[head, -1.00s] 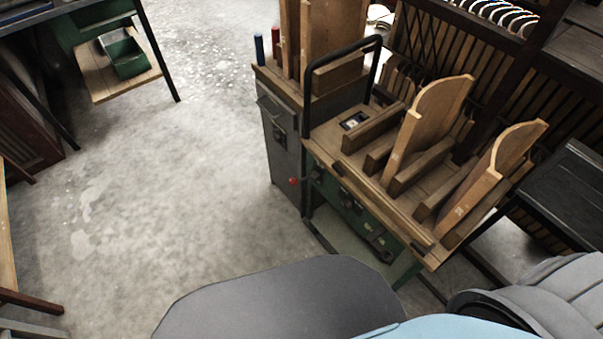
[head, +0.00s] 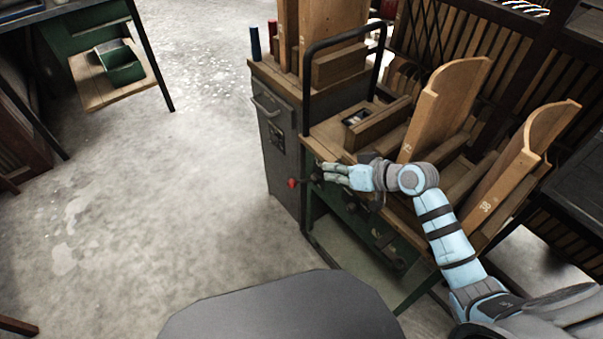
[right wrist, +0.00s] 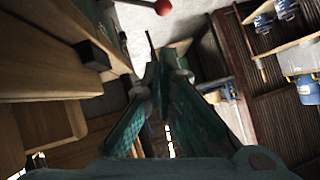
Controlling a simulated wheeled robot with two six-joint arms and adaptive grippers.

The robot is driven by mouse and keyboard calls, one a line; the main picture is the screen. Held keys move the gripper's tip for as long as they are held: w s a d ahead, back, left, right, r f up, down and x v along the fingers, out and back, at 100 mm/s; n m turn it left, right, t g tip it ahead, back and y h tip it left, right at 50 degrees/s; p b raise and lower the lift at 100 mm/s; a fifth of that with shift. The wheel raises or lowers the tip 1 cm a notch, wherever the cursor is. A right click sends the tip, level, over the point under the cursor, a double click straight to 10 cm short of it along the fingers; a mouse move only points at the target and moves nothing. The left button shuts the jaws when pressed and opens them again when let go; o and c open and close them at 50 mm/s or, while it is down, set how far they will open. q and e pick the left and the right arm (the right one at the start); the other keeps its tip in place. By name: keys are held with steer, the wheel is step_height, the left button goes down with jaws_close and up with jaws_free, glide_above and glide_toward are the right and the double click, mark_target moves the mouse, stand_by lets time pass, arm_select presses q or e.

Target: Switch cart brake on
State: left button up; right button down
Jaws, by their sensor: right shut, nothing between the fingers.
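The cart (head: 327,130) has a wooden top, a green side and a black bar handle. A red ball knob (head: 292,183) on a thin lever sticks out from its near left corner; it also shows at the top of the right wrist view (right wrist: 164,7). My right gripper (head: 326,171) is shut and empty. It reaches over the cart's near side, and its tip points left, just right of the red knob. A small gap seems to lie between them. In the right wrist view the fingers (right wrist: 160,80) meet below the knob. My left gripper is out of view.
Curved wooden boards (head: 445,100) stand upright on the cart near my right arm. A grey cabinet (head: 281,135) adjoins its left side. A slatted wooden rack stands behind. A green bin (head: 121,65) sits on a shelf at far left. The concrete floor left of the cart is clear.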

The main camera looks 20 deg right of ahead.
steer(key=shift+w+d+r, duration=0.1)
steer(key=shift+w+r, duration=0.25)
steer(key=shift+r, duration=0.1)
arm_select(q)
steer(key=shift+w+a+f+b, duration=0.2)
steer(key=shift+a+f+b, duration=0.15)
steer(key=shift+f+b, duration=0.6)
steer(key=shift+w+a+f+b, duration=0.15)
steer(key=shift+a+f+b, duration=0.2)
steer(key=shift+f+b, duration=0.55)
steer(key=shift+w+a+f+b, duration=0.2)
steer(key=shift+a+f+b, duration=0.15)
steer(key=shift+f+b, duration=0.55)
arm_select(e)
glide_above(301, 182)
steer(key=s, duration=0.2)
step_height(301, 182, down, 9)
steer(key=shift+w+a, duration=0.2)
steer(key=shift+f, duration=0.1)
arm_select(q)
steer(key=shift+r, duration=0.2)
